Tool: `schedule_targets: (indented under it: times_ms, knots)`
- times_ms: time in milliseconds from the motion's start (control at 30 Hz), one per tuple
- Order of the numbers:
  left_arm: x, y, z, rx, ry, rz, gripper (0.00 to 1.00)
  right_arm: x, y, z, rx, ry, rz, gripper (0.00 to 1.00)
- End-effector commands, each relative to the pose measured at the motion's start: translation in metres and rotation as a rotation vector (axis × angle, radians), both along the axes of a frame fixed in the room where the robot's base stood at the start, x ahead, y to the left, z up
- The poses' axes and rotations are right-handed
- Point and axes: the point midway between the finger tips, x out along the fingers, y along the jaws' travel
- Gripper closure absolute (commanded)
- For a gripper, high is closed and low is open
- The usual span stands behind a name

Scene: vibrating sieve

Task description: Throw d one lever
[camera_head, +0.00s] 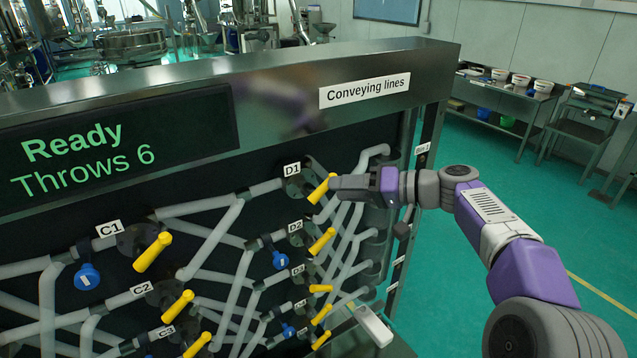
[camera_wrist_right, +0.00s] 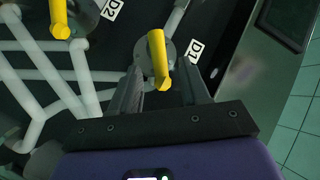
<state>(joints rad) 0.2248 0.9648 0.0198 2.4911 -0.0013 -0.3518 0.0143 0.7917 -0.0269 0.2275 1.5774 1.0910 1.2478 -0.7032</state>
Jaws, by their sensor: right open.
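The D1 lever (camera_head: 321,189) is yellow and sits at the upper right of the panel, beside its D1 label. In the right wrist view the D1 lever (camera_wrist_right: 158,60) stands between the open fingers of my right gripper (camera_wrist_right: 163,85). In the head view my right gripper (camera_head: 345,186) is right at the lever, coming from the right; I cannot tell whether a finger touches it. The D2 lever (camera_head: 322,241) is below, and it also shows in the right wrist view (camera_wrist_right: 59,20). My left gripper is not in view.
The panel (camera_head: 220,255) carries pale pipes, other yellow levers such as C1 (camera_head: 152,252), and blue knobs (camera_head: 87,277). A display (camera_head: 120,145) reads "Ready, Throws 6". A grey device (camera_head: 372,326) is at the panel's lower right. Open green floor lies to the right.

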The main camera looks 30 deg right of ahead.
Motion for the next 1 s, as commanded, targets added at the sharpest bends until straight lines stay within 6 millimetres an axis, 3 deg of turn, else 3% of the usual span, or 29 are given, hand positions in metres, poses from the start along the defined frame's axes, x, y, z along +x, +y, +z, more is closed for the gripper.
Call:
schedule_targets:
  times_ms: [300,667,933,1000]
  knots:
    - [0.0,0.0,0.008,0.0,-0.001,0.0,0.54,0.033,0.03,-0.01,0.001,0.002,0.003,0.54]
    - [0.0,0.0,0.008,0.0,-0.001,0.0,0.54,0.038,0.034,-0.012,0.001,0.002,0.0,0.54]
    - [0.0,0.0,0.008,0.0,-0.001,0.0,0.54,0.037,0.034,-0.011,0.001,0.001,0.001,0.94]
    - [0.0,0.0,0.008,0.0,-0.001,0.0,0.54,0.037,0.034,-0.011,0.001,-0.001,0.001,0.98]
